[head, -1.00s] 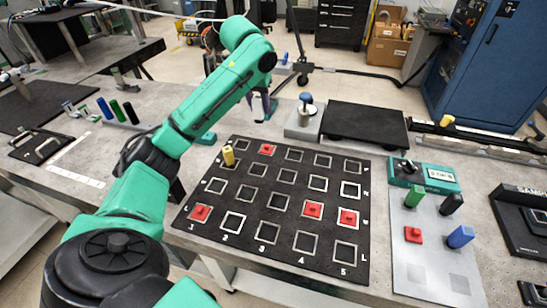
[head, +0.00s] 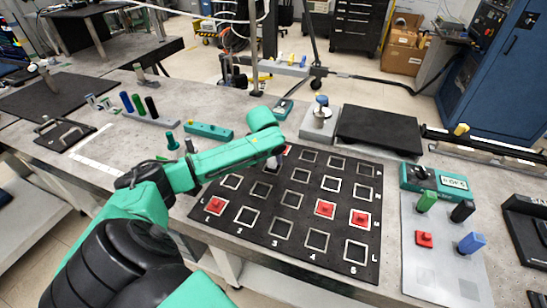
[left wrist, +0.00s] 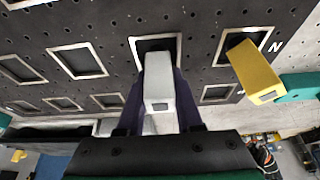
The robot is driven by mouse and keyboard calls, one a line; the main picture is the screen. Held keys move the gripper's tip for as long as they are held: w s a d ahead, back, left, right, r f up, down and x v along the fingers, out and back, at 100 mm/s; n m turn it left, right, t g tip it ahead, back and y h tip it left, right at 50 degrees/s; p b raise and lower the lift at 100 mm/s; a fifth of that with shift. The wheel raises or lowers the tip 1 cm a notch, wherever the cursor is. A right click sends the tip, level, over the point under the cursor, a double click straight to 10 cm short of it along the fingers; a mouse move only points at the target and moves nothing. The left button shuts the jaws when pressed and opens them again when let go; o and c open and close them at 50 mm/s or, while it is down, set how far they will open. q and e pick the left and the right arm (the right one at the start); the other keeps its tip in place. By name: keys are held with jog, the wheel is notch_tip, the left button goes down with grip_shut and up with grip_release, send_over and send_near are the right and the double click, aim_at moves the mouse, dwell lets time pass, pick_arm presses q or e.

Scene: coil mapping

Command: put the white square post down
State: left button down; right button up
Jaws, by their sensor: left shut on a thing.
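The white square post (left wrist: 159,82) is in the left wrist view, between the purple fingers of my left gripper (left wrist: 158,75), which is shut on it. Its far end lies over a square outline of the black board (left wrist: 100,22), beside the square with the yellow post (left wrist: 255,72). I cannot tell whether it touches the board. My right gripper is not in view.
Red blocks (head: 215,205), (head: 325,208), (head: 360,218) sit in board squares. A grey plate (head: 425,275) at right holds a green post (head: 427,200), a black post (head: 462,211), a red block (head: 424,239) and a blue post (head: 471,243). Several board squares are empty.

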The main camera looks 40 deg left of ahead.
pick_arm(q)
jog(key=c, duration=0.6)
grip_release()
jog(key=shift+o, duration=0.2)
jog(key=shift+r, duration=0.1)
jog(key=v, duration=1.2)
jog(key=shift+w, duration=0.1)
